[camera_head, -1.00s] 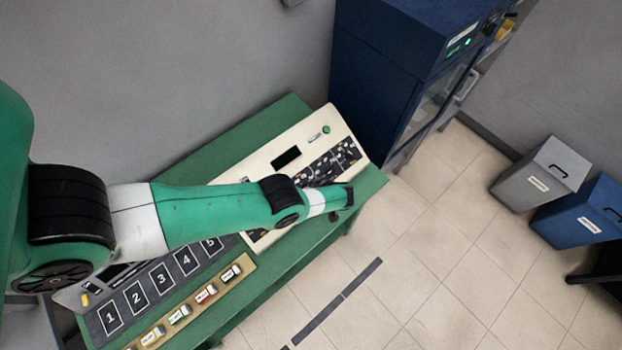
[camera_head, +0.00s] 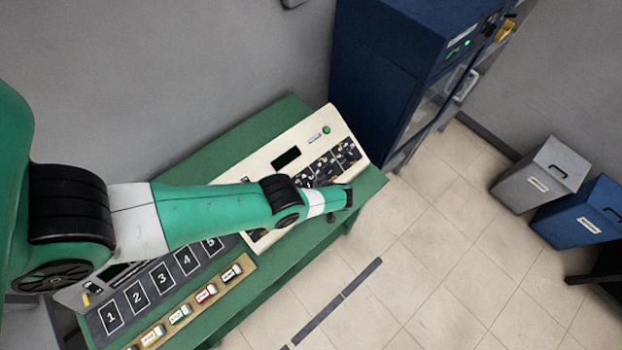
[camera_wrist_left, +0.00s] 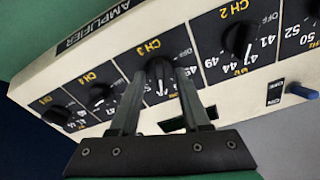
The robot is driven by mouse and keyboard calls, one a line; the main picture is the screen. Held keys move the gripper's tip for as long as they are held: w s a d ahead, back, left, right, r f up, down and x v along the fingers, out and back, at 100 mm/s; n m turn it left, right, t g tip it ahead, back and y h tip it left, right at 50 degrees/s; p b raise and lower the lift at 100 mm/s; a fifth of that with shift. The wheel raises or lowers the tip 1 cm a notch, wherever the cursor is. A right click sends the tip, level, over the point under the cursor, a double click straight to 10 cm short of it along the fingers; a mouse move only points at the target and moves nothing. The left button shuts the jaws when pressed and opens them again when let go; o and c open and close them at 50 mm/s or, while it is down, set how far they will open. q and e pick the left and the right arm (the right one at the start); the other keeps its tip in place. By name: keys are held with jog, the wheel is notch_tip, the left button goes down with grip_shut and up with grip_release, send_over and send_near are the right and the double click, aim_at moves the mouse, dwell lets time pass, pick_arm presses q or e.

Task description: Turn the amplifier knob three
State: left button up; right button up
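The cream amplifier (camera_head: 262,160) sits on the green table, with black dials and a green button; my left arm covers part of it. In the left wrist view its front panel (camera_wrist_left: 75,55) shows a row of black knobs upside down. The CH 3 knob (camera_wrist_left: 157,74) lies between the fingertips of my left gripper (camera_wrist_left: 161,72), with a small gap seeming to show beside it. The CH 2 knob (camera_wrist_left: 238,40) is to its right, the CH 4 knob (camera_wrist_left: 100,96) to its left. In the head view my left gripper's fingers are hidden. My right gripper is out of view.
A dark blue cabinet (camera_head: 385,85) stands behind the amplifier. Grey (camera_head: 540,175) and blue (camera_head: 585,222) bins stand at right.

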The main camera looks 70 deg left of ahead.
pick_arm(q)
jog(key=p+v, duration=0.7)
jog(key=v, duration=0.4)
jog(key=shift+d+r, duration=0.2)
jog(key=shift+w, duration=0.1)
